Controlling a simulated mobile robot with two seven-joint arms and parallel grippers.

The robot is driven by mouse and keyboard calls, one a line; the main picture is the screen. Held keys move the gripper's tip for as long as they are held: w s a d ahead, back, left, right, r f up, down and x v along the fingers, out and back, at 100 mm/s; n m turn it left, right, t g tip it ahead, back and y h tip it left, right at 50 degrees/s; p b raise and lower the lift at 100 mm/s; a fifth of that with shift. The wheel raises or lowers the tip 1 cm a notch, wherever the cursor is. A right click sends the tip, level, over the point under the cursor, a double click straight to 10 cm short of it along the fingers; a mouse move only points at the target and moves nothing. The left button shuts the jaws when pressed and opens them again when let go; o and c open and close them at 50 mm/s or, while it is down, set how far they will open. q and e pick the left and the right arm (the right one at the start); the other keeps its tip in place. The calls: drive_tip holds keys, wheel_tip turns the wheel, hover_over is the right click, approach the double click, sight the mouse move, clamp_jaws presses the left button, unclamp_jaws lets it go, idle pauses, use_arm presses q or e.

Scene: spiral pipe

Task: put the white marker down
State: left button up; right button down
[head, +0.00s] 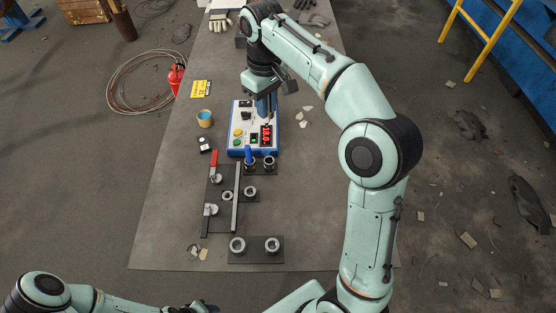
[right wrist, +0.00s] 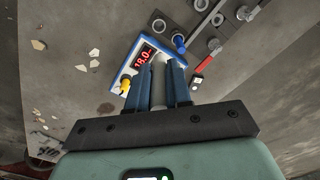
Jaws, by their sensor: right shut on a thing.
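My right gripper (head: 267,112) points down over the blue-and-white control box with the red display (head: 240,143). In the right wrist view its two blue fingers (right wrist: 159,82) are shut on a pale grey-white cylinder, the white marker (right wrist: 158,90). The marker's far end is toward the box; I cannot tell whether it touches it. In the head view the gripper hides the marker. Part of my left arm shows at the bottom left, and its gripper (head: 203,307) is only a dark bit at the bottom edge.
A black fixture with a red-handled valve (head: 214,161) and pipe fittings stands in front of the box, with a blue upright piece (head: 249,154). The table's right side is mostly clear.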

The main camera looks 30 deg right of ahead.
drive_tip(key=shift+w+d+f+b, duration=0.1)
drive_tip(key=shift+d+f+b, duration=0.1)
drive_tip(key=shift+f, duration=0.4)
drive_tip(key=shift+w+d+f+b, duration=0.1)
drive_tip(key=shift+d+f+b, duration=0.1)
drive_tip(key=shift+f, duration=0.4)
use_arm(q)
drive_tip(key=s+f+b, duration=0.3)
drive_tip(key=s+f, duration=0.1)
drive_tip(key=f, duration=0.1)
drive_tip(key=shift+s+d+f+g, duration=0.15)
drive_tip(key=shift+s+f+g, duration=0.15)
drive_tip(key=shift+s+f, duration=0.1)
use_arm(e)
drive_tip(key=shift+s+a+f, duration=0.1)
drive_tip(key=shift+a+f, duration=0.05)
drive_tip(key=shift+f, duration=4.25)
drive_tip(key=shift+s+a+f, duration=0.1)
drive_tip(key=shift+a+f, duration=0.05)
drive_tip(key=shift+f, duration=4.2)
drive_tip(key=shift+w+f, duration=0.1)
drive_tip(key=shift+f+b, duration=0.15)
drive_tip(key=shift+b, duration=0.15)
drive_tip(key=c, duration=1.1)
unclamp_jaws()
drive_tip(key=shift+o, duration=0.2)
